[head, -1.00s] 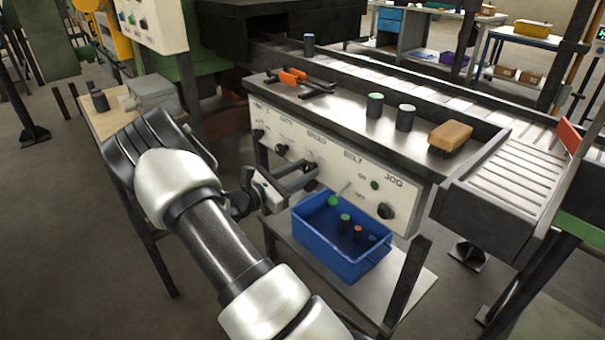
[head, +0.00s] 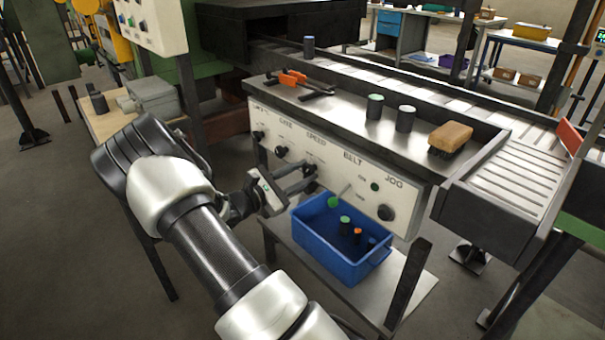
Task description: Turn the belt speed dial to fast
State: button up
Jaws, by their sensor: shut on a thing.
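The speed dial (head: 309,170) is a small black knob on the pale front panel (head: 345,188), under the word SPEED. My gripper (head: 309,177) reaches it from the left, its two dark fingers closed around the knob. The fingers cover part of the dial, so its pointer and any slow or fast marks cannot be read. A green-headed lever (head: 335,202) sticks out under the word BELT, just right of the fingers.
More knobs sit under GATE (head: 281,151) and JOG (head: 385,212), with a green button (head: 375,187) between BELT and JOG. A blue bin (head: 330,250) holding several cylinders stands on a shelf below. A brush (head: 450,138) and tongs (head: 298,80) lie on top.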

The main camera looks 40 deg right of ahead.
jog(key=o, duration=1)
jog(key=shift+o, duration=0.2)
jog(key=s+a+p, duration=0.1)
jog(key=a+p, duration=0.2)
jog(key=a, duration=1.4)
jog(key=shift+s+a, duration=0.15)
jog(key=shift+a, duration=0.1)
